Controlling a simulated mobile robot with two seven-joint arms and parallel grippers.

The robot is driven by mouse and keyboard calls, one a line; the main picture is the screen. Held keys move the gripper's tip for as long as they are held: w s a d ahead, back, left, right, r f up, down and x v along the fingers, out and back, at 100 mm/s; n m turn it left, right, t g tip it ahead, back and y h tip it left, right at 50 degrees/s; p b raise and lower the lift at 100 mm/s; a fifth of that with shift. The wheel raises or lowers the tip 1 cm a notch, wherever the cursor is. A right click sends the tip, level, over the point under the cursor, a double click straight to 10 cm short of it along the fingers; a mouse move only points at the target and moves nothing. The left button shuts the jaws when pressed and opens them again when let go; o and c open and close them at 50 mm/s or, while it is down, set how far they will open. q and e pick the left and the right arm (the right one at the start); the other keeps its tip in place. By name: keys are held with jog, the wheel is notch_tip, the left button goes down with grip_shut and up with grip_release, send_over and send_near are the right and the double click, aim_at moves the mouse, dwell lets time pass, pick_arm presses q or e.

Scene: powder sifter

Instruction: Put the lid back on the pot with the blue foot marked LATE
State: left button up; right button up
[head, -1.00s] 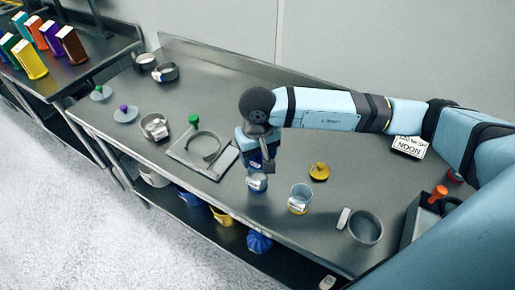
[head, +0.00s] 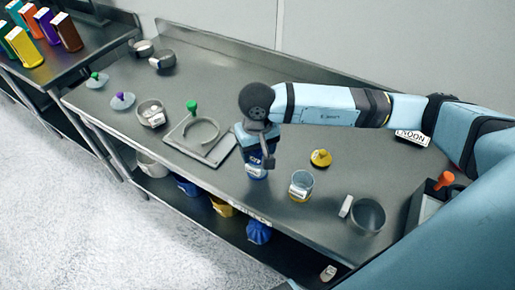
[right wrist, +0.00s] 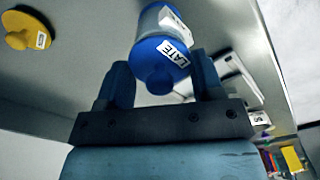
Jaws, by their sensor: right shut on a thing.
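My right gripper (head: 258,158) is directly over the small pot with the blue foot (head: 256,172). It hides the pot's upper part in the head view. In the right wrist view the gripper (right wrist: 162,82) is shut on a blue lid (right wrist: 162,58) with a round knob and a white label reading LATE. The pale pot body (right wrist: 150,18) lies right behind the lid, in line with it. I cannot tell whether the lid is fully seated on the rim. My left gripper is not in view.
A pot with a yellow foot (head: 300,187) and a yellow lid (head: 320,158) stand close on the right. A sieve stand (head: 199,138) with a green knob is on the left. A grey bowl (head: 367,216) is near the front edge.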

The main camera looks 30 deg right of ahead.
jog(key=b, duration=0.4)
jog(key=shift+f, duration=0.2)
dwell(3.2)
dwell(0.4)
jog(key=o, duration=1.1)
jog(key=shift+o, duration=0.2)
jog(key=shift+r, duration=0.15)
jog(key=shift+r+p, duration=1)
jog(key=shift+r, duration=2.4)
jog(key=shift+c, duration=0.5)
grip_shut()
